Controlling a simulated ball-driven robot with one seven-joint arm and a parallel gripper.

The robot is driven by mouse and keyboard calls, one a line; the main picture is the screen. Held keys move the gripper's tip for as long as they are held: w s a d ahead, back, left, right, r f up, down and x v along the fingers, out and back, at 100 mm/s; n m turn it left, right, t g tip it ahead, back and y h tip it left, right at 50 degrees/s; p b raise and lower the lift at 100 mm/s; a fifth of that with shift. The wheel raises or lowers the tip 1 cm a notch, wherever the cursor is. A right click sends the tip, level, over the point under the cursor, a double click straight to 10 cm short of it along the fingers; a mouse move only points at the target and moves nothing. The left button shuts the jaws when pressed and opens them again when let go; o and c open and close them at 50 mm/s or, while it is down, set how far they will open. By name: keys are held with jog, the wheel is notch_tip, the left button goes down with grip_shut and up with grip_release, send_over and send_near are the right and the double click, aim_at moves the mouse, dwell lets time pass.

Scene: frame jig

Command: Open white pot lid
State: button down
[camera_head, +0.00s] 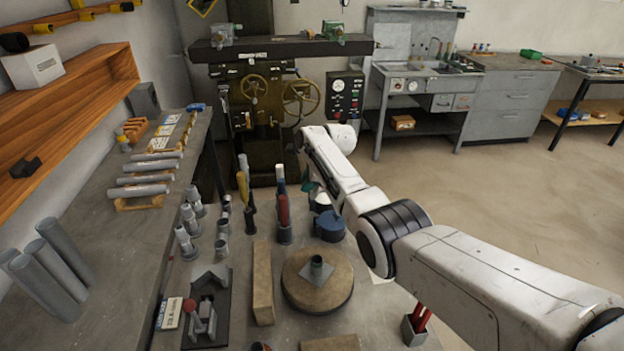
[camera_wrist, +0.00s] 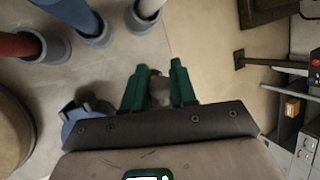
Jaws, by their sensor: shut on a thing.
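My gripper (camera_head: 308,181) reaches down over the far right end of the grey bench. Its green fingers also show in the wrist view (camera_wrist: 158,68). They are shut on a small pale grey piece (camera_wrist: 158,88), which I take to be the knob of the white pot lid. A pale, whitish part (camera_head: 322,202) shows under the gripper in the head view, partly covered by my arm. The gripper body hides most of the pot and lid in the wrist view, so I cannot tell whether the lid is seated or raised.
A blue clamp-like object (camera_head: 330,227) stands close beside the gripper, also in the wrist view (camera_wrist: 78,112). Several tools stand upright in grey cups, including a red-handled one (camera_head: 284,212). A round brown block (camera_head: 318,280) lies nearer. Open floor (camera_head: 500,190) is at right.

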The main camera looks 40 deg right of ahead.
jog(key=a+g+h+b, duration=0.1)
jog(key=b, duration=0.1)
jog(key=w+a+f+n+g+h+b, duration=0.1)
jog(key=h+b, duration=0.1)
jog(key=b, duration=0.1)
jog(key=shift+w+f, duration=0.2)
jog(key=shift+a+h+b, duration=0.2)
jog(key=shift+h+b, duration=0.2)
jog(key=shift+b, duration=0.25)
jog(key=shift+r+g, duration=0.1)
jog(key=shift+g, duration=0.2)
jog(key=shift+w, duration=0.1)
jog(key=c, duration=1)
grip_release()
jog(key=shift+r, duration=0.1)
jog(key=v, duration=1)
jog(key=shift+r+p, duration=0.3)
